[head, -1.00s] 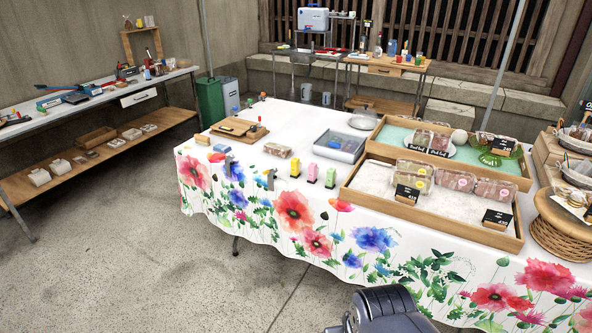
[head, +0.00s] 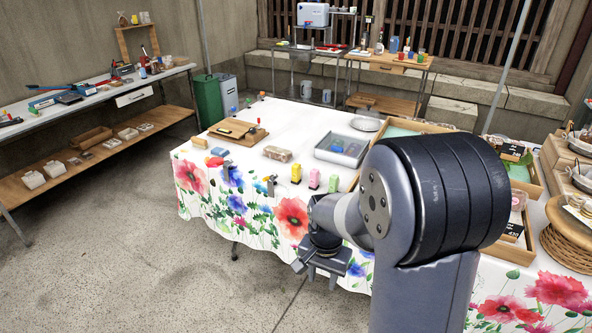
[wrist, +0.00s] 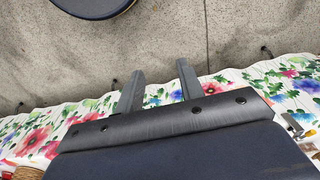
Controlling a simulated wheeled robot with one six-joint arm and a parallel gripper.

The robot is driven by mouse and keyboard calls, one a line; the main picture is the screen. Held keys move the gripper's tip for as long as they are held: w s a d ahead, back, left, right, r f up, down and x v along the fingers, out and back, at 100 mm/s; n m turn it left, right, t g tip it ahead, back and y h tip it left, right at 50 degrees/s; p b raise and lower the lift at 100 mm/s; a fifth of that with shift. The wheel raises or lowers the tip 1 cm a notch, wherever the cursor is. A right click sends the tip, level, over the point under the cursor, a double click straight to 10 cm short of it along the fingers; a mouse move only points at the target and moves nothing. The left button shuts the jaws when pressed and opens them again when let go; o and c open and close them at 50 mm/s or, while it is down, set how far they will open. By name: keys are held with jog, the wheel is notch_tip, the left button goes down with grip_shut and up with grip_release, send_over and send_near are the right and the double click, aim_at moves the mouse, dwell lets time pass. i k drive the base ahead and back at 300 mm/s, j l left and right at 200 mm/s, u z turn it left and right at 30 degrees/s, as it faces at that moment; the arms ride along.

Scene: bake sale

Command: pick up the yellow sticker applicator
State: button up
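The yellow sticker applicator (head: 296,173) stands upright near the front edge of the flower-print table in the head view. A pink applicator (head: 314,180) and a green one (head: 333,184) stand in a row to its right. My gripper (head: 318,270) hangs in front of the table, lower in the picture than the applicators and apart from them. In the wrist view my gripper (wrist: 158,72) has its two fingers apart with nothing between them.
A wooden board (head: 238,131) is at the back left. Small clips hold the tablecloth (head: 292,217) at its front edge. My arm hides much of the display crates on the right.

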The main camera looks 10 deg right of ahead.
aim_at(297, 171)
jog(key=i+z, duration=0.1)
jog(key=i, duration=1.95)
